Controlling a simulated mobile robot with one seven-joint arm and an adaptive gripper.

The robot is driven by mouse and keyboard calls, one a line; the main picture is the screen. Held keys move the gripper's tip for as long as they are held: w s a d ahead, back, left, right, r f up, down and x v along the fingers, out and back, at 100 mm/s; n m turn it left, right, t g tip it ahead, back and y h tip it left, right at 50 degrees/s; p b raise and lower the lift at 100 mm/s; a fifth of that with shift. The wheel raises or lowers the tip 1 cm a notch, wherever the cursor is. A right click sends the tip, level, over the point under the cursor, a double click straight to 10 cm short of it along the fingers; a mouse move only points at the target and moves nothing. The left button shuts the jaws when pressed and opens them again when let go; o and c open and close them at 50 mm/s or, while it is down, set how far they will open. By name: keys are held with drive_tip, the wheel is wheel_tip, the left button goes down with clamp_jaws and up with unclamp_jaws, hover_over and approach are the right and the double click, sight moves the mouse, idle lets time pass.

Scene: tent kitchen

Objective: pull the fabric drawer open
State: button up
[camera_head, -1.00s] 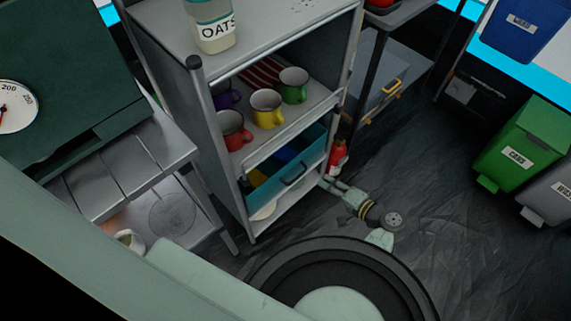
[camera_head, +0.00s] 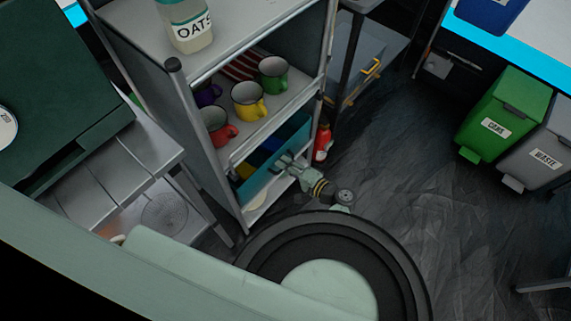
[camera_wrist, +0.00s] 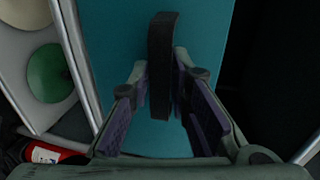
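The teal fabric drawer (camera_head: 262,178) sits in the shelf unit, below the shelf with mugs, and some blue and yellow contents show inside it. Its front (camera_wrist: 115,50) fills the middle of the wrist view, with a dark strap handle (camera_wrist: 161,65) across it. My gripper (camera_head: 284,165) is at the drawer's front in the head view. In the wrist view my gripper (camera_wrist: 162,82) is open, with one finger on each side of the handle. A gap shows between the handle and the left finger; contact on the right side is unclear.
Red, yellow, green and purple mugs (camera_head: 248,102) stand on the shelf above. An oats jar (camera_head: 188,25) is on top of the unit. A red extinguisher-like bottle (camera_head: 322,143) stands on the floor right of the unit. Dark floor (camera_head: 400,180) to the right is clear up to the bins (camera_head: 505,115).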

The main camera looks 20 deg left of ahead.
drive_tip(key=shift+a, duration=0.1)
drive_tip(key=shift+c, duration=0.5)
clamp_jaws()
